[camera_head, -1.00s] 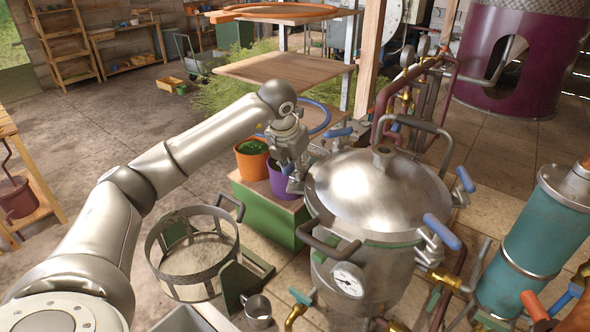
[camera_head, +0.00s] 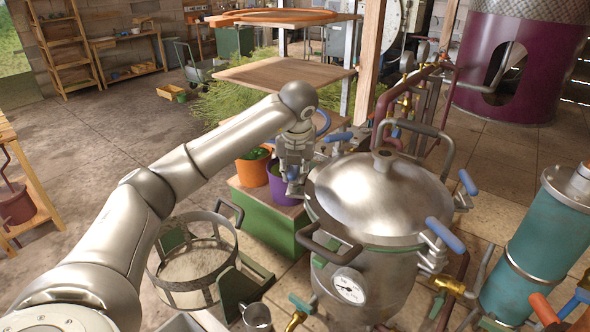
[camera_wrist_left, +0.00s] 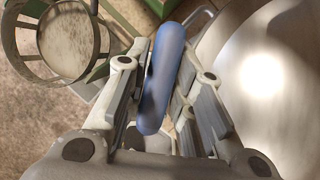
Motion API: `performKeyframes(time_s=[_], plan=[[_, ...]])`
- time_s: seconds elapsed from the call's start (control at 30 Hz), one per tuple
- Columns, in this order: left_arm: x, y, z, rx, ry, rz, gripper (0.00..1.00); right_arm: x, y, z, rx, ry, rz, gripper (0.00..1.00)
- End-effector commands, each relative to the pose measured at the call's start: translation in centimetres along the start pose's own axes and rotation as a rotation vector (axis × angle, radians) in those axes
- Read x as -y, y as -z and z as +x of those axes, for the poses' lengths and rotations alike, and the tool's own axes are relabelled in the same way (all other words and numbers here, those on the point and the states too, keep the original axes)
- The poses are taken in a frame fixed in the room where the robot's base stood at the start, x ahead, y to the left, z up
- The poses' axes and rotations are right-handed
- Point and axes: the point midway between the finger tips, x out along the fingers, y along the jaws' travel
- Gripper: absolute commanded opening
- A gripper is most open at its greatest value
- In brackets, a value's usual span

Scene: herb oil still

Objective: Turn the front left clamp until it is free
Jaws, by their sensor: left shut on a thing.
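The steel still pot (camera_head: 378,195) with its domed lid stands right of centre. My left gripper (camera_head: 292,186) is at the left side of its rim, pointing down. In the left wrist view, my left gripper (camera_wrist_left: 165,95) is shut on the blue handle of the front left clamp (camera_wrist_left: 163,75), which lies between its two fingers. The lid edge is just right of the fingers there. The clamp's lower parts are mostly hidden by the gripper. My right gripper is not in view.
Other blue-handled clamps sit at the front right (camera_head: 444,235), right (camera_head: 467,183) and back left (camera_head: 337,137) of the rim. A pressure gauge (camera_head: 349,286) is on the pot's front. A round mesh basket (camera_head: 195,265), a purple pot (camera_head: 283,188) and an orange pot (camera_head: 252,168) are nearby.

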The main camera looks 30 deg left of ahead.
Motion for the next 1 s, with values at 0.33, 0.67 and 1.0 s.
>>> performKeyframes(time_s=[0.33,0.67,1.0], plan=[[-0.2,-0.3,-0.2,0.008,-0.002,-0.007,0.31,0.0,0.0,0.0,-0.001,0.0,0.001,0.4],[-0.1,-0.1,0.0,0.002,-0.001,-0.001,0.42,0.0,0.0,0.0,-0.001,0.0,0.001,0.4],[0.0,-0.1,-3.5,0.005,0.002,-0.001,0.42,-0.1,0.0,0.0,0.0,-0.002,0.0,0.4]])
